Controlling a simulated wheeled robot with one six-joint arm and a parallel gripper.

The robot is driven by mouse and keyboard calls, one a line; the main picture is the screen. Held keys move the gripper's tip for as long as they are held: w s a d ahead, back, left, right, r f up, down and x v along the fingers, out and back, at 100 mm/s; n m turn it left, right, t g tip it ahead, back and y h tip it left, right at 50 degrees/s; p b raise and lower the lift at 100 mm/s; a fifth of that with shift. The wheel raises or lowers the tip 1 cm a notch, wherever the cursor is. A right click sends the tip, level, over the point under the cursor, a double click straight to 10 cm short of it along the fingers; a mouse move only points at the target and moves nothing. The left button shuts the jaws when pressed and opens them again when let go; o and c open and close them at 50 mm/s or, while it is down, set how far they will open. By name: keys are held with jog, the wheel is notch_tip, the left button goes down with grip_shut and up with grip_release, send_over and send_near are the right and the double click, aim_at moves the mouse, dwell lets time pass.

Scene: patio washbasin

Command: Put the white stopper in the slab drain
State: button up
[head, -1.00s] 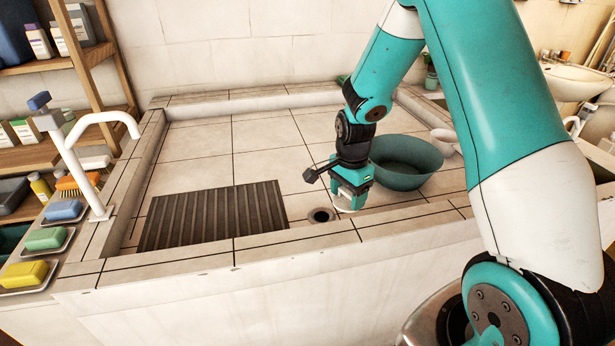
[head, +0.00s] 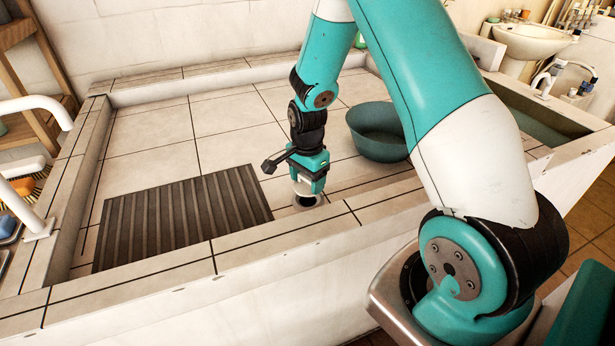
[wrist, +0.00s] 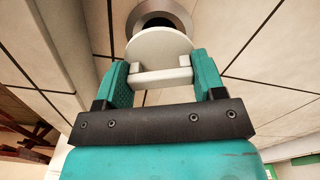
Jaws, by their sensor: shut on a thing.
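The white stopper (wrist: 160,48) is a round disc with a bar grip across it. My gripper (wrist: 158,78) is shut on that bar in the wrist view. The slab drain (wrist: 160,15) is a dark round hole with a metal ring, partly hidden behind the stopper. In the head view my gripper (head: 309,184) points down at the drain (head: 308,202), with the stopper (head: 302,188) just above the hole and slightly to its left. The stopper covers part of the drain; whether they touch I cannot tell.
A dark ribbed mat (head: 183,215) lies on the slab left of the drain. A green basin (head: 378,135) stands to the right behind it. A raised tiled curb (head: 280,240) runs along the front. Open tile (head: 150,135) lies behind the mat.

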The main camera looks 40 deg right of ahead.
aim_at(308, 186)
jog(key=shift+f+b, duration=1.15)
jog(key=shift+f, duration=0.65)
jog(key=shift+f, duration=0.6)
dwell(0.4)
jog(key=o, duration=0.7)
notch_tip(308, 186, up, 11)
jog(key=p, duration=0.9)
jog(key=shift+r, duration=0.1)
